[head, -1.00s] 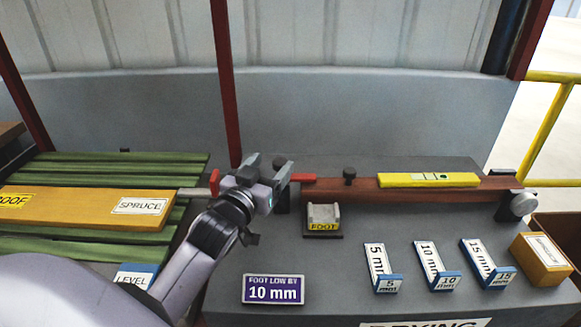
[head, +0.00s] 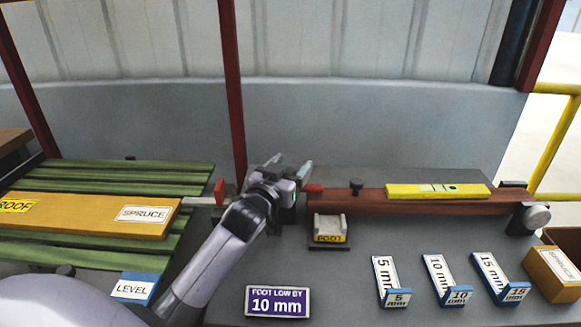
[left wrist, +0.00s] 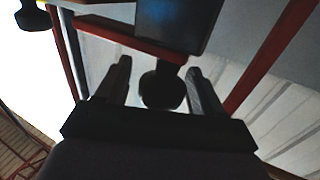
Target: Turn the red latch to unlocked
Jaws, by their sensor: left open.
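In the head view a red lever (head: 314,188) sticks out at the left end of a long brown beam, just right of my left gripper (head: 289,168). My gripper covers what lies to its left. The left wrist view shows a red bar (left wrist: 130,38) joined to a dark block (left wrist: 180,18); it looks like the same lever. A round black knob (left wrist: 162,90) sits between the two fingers of my left gripper (left wrist: 159,67), which is open with a gap on both sides. I cannot tell whether anything touches. My right gripper is not in view.
A yellow level (head: 438,190) lies on the brown beam (head: 372,202). A foot block (head: 329,228), a "10 mm" sign (head: 277,301) and several blue-and-white shims stand in front. A spruce plank (head: 90,212) lies at left, near a red upright post (head: 233,90).

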